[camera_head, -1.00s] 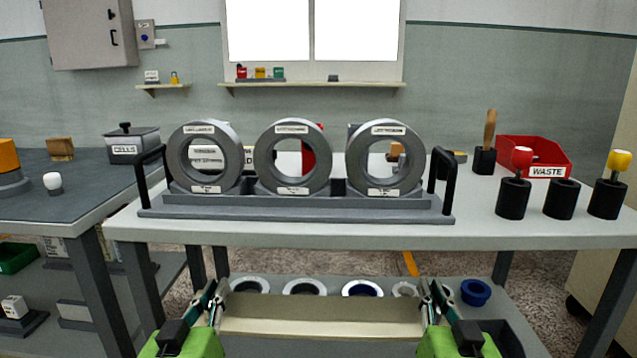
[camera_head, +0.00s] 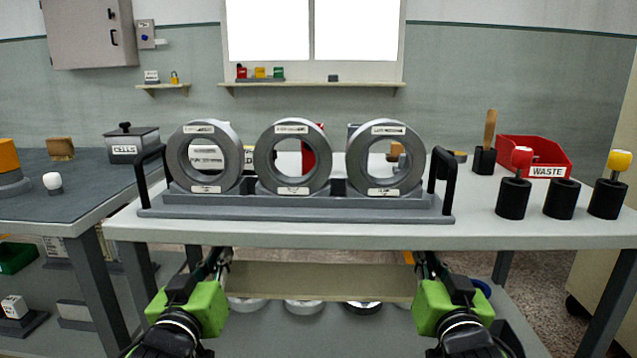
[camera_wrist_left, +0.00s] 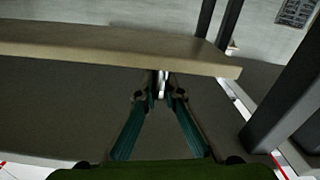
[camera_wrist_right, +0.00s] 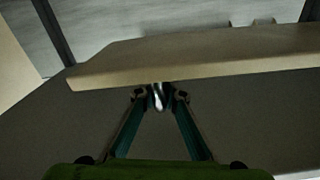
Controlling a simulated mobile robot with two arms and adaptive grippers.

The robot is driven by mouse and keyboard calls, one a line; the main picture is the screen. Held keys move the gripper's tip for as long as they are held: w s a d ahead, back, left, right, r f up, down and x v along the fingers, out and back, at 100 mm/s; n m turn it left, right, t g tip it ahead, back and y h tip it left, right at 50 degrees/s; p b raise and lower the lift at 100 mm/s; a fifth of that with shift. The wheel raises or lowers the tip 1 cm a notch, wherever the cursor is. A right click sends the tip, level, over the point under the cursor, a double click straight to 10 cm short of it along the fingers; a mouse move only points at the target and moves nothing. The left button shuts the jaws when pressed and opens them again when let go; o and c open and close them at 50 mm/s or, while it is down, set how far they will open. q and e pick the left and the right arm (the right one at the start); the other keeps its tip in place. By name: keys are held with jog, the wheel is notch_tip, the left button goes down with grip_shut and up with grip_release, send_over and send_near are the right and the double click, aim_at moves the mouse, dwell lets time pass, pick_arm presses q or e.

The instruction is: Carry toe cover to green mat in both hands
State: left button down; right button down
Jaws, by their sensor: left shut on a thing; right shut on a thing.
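The toe cover, a long beige panel (camera_head: 318,281), spans between my two grippers just in front of the bench's front edge, below its top. My left gripper (camera_head: 222,260) is shut on its left end; the left wrist view shows the fingertips (camera_wrist_left: 162,84) at the edge of the panel (camera_wrist_left: 100,42). My right gripper (camera_head: 426,262) is shut on its right end; the right wrist view shows those fingertips (camera_wrist_right: 158,93) at the panel (camera_wrist_right: 190,56). The panel looks about level. I do not see a green mat.
On the bench (camera_head: 310,236) stands a grey rack (camera_head: 300,211) with three large rings and black handles. Black holders (camera_head: 513,198) and a red WASTE bin (camera_head: 534,155) are at right. Several rings (camera_head: 304,306) lie on a lower shelf below the panel. A side table (camera_head: 80,195) stands left.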

pick_arm(q)
jog(key=shift+r, duration=0.15)
pick_arm(e)
jog(key=shift+a+r, duration=0.2)
jog(key=shift+r, duration=0.1)
